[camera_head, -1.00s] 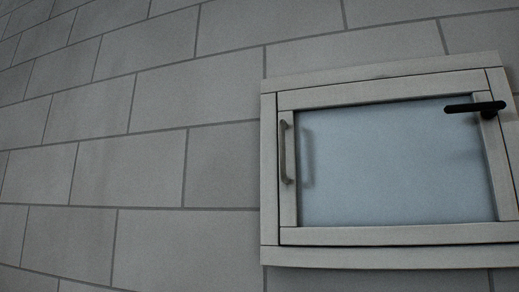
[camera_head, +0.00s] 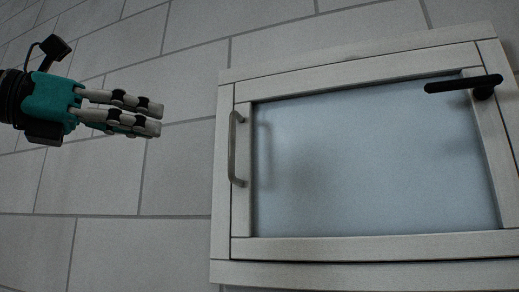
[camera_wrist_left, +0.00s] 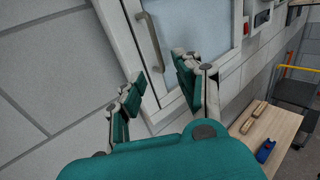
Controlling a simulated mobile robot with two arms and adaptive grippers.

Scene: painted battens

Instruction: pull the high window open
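The high window (camera_head: 370,165) is a pale wooden frame with bluish glass, set in a block wall, and its sash looks shut in the frame. A grey upright bar handle (camera_head: 233,150) is on its left stile. A black lever (camera_head: 463,85) lies roughly level at the upper right. My left gripper (camera_head: 160,118) is left of the window, apart from the handle. In the left wrist view its fingers (camera_wrist_left: 158,70) are spread and empty, with the bar handle (camera_wrist_left: 152,42) beyond them. My right gripper is not in view.
In the left wrist view, a wooden table (camera_wrist_left: 282,128) stands low at the right with small wooden pieces (camera_wrist_left: 253,117) and a blue object (camera_wrist_left: 265,151) on it. A red item (camera_wrist_left: 262,18) is on the wall. The wall left of the window is bare.

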